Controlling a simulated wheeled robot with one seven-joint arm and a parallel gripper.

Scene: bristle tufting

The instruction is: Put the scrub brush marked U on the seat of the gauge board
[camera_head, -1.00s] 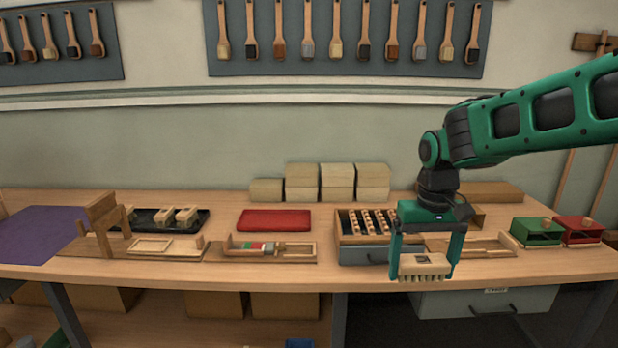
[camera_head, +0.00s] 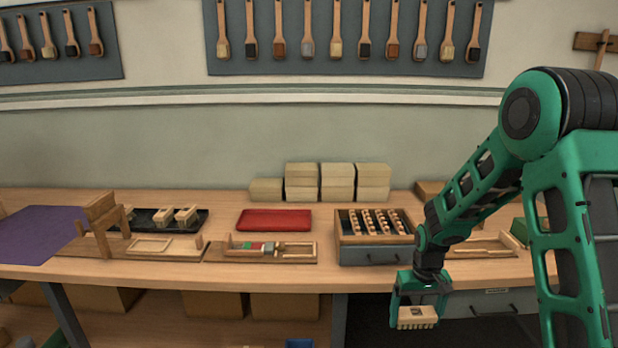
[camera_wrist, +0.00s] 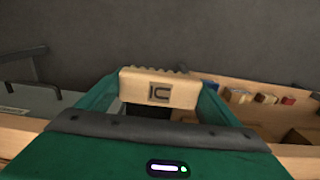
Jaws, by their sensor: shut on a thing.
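My gripper (camera_head: 418,305) is shut on a pale wooden scrub brush (camera_head: 417,318), held bristles down in front of the bench and below its top edge. In the wrist view the brush (camera_wrist: 159,88) spans between the fingers and bears a dark square mark that I cannot read surely. A wooden board with a green, red and white strip (camera_head: 262,248) and a small frame lies mid-bench, left of the gripper. Other boards are a gated one (camera_head: 150,247) at left and one (camera_head: 480,246) behind my arm. No label shows which is the gauge board.
A slotted box (camera_head: 375,255) with rows of tufted pieces stands on the bench behind the gripper. A red mat (camera_head: 274,220) and a black tray (camera_head: 160,220) with several brushes lie further left. Stacked blocks (camera_head: 337,182) stand at the back. My arm hides much of the right end.

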